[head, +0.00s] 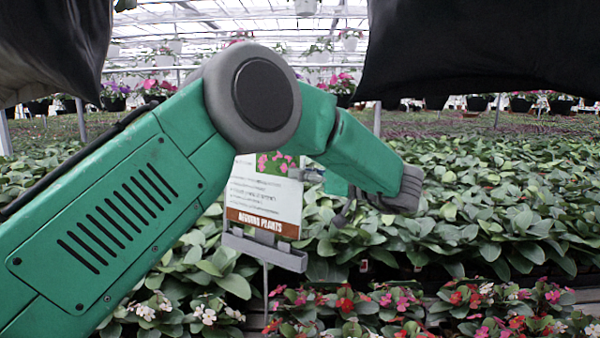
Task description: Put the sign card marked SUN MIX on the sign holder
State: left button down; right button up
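A sign card (263,195) with a pink-flower picture and a brown band reading BEDDING PLANTS stands upright on the grey sign holder (265,252), which is on a thin post. My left arm crosses in front of the card's upper left part and hides some of it. My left gripper (343,213) is just right of the card, small and partly hidden by its wrist. I cannot make out its finger gap or anything held. A card marked SUN MIX cannot be read anywhere in view. My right gripper is out of view.
Dense green plants (480,200) fill the area behind the holder. Red, pink and white flowers (400,300) grow low along the front. Dark cloth-like shapes (480,45) block the upper corners. Hanging baskets (340,88) show far back.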

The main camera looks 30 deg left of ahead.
pick_arm(q)
jog(key=shift+d, duration=0.15)
jog(key=shift+w, duration=0.1)
jog(key=shift+w+a+f+p, duration=0.15)
jog(key=shift+w+a+p, duration=0.25)
jog(key=shift+w+p, duration=0.25)
dwell(0.3)
jog(key=shift+d+p, duration=0.15)
jog(key=shift+p, duration=0.25)
